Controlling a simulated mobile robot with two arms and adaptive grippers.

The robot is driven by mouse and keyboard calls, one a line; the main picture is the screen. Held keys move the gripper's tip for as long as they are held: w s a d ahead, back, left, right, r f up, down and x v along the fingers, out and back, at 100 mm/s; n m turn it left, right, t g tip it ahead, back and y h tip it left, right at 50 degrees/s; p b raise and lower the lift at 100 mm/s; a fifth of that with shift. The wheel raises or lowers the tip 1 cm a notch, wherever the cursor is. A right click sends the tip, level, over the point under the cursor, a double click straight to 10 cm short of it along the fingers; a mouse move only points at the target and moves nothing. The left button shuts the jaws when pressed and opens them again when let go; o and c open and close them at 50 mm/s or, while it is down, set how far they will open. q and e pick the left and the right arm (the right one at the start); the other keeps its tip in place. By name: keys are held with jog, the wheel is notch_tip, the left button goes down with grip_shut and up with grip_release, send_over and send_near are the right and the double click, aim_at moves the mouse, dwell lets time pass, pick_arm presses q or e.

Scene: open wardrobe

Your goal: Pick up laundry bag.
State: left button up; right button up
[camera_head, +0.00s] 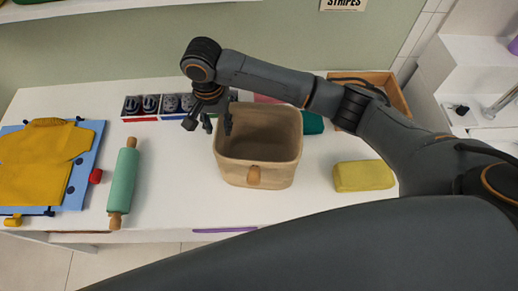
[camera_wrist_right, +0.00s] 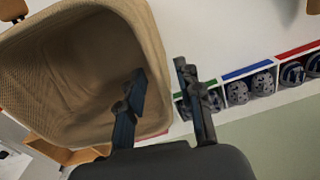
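The laundry bag (camera_head: 258,172) is a beige-brown, open-topped, woven-looking container with a tan tab handle on its front. It stands upright on the white table in the head view. In the right wrist view its wall and empty-looking interior (camera_wrist_right: 75,70) fill the left side. My right gripper (camera_head: 208,124) is at the bag's back left rim with its fingers apart. In the right wrist view the open fingers (camera_wrist_right: 160,75) show one over the bag's interior and one outside the rim. I cannot tell whether they touch it. My left gripper is not in view.
On the white table (camera_head: 185,205) lie a green rolling pin (camera_head: 123,180), a yellow garment on a blue board (camera_head: 77,187), and a yellow folded cloth (camera_head: 363,176). Small trays (camera_head: 140,118) stand behind left. A wooden box (camera_head: 400,98) is behind my right arm.

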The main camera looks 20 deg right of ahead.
aim_at(220, 136)
jog(key=shift+s+f+p, duration=0.25)
jog(key=shift+f+p, duration=0.15)
jog(key=shift+f, duration=1.6)
grip_shut()
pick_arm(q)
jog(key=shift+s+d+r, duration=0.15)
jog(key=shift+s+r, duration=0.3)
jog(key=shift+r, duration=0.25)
